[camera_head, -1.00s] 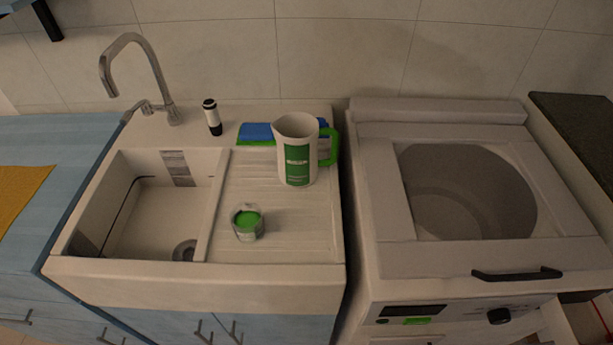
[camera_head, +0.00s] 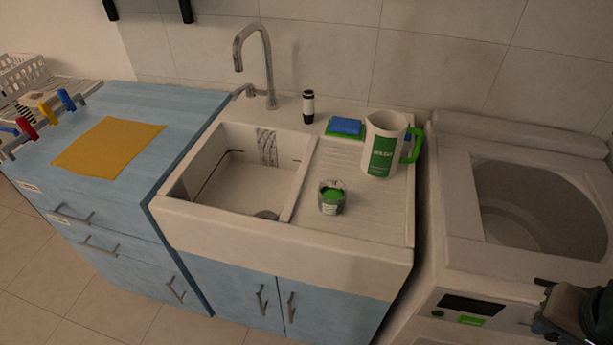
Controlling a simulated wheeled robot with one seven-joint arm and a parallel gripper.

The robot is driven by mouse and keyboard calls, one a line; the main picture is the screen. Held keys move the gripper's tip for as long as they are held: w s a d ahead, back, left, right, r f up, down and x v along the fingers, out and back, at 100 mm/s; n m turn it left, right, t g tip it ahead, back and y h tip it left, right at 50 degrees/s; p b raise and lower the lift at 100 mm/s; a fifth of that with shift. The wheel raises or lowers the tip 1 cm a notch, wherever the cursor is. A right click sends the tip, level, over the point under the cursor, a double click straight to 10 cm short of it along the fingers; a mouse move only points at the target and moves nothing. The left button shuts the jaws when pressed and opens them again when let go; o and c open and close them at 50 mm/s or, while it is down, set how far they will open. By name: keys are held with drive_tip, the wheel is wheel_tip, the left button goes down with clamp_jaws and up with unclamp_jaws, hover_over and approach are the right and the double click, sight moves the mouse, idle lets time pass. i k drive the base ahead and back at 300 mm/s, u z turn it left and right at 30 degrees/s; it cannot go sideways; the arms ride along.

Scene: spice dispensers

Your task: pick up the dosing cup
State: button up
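The dosing cup (camera_head: 332,197) looks to be the small clear cup with green in it. It stands upright on the ribbed drainboard (camera_head: 370,216) right of the sink basin, near its front. A white jug (camera_head: 385,146) with a green label and green handle stands behind it to the right, apart from it. The dark end of my arm, apparently my gripper (camera_head: 574,312), shows at the lower right edge, partly cut off, in front of the washing machine. It is well away from the cup. Its fingers cannot be made out.
The tap (camera_head: 257,62) rises at the back of the sink (camera_head: 237,172). The top-loading washer (camera_head: 451,186) stands right. A yellow cloth (camera_head: 108,146) lies on the blue counter (camera_head: 172,112).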

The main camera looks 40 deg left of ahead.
sight(332, 193)
drive_tip(key=u, duration=1.7)
